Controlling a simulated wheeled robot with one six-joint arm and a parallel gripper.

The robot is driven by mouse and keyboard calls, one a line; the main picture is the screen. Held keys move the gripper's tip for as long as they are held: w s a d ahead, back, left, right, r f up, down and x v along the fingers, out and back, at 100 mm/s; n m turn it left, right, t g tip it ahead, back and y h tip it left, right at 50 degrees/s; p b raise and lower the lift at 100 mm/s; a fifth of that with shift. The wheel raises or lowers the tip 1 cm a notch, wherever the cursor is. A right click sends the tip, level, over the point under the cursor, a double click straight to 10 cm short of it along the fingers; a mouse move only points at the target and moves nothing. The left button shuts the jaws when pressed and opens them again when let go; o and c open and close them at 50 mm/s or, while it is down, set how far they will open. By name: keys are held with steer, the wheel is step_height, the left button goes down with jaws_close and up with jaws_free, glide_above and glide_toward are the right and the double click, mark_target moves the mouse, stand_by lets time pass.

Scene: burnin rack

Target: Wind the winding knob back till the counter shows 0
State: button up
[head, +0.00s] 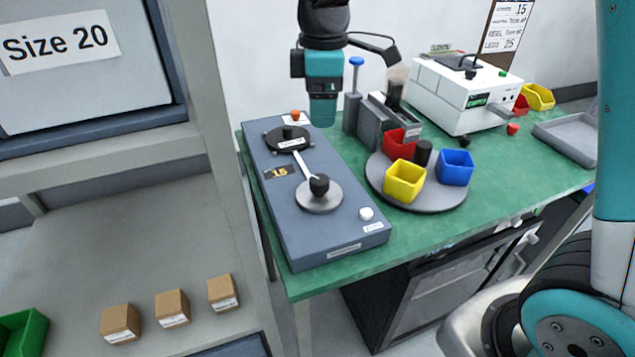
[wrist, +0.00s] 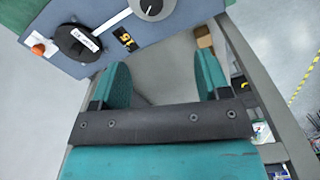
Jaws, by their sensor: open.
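The blue-grey winder box (head: 335,228) lies on the green bench. On its near half is a pale round disc (head: 318,203) with a black winding knob (head: 319,184) standing on it. The knob also shows at the top edge of the wrist view (wrist: 152,7). The small counter (head: 279,172) reads 15 in yellow digits; it shows turned in the wrist view (wrist: 125,39). A black reel (head: 286,139) sits at the box's far end, joined to the disc by a pale strip. My gripper (wrist: 160,75) is open and empty, raised above the bench, apart from the knob.
An orange button (head: 295,115) and a white button (head: 366,213) are on the box. Right of it stands a round tray (head: 430,203) with red, yellow and blue bins. A white machine (head: 460,95) is behind. A shelf with small cartons (head: 172,307) is at left.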

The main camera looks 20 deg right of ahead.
mark_target(320, 179)
steer(key=shift+n, duration=0.3)
steer(key=f, duration=0.6)
steer(key=w+f+p, duration=0.1)
steer(key=f, duration=1)
steer(key=shift+w+d+f, duration=0.2)
steer(key=shift+f, duration=0.2)
steer(key=c, duration=0.9)
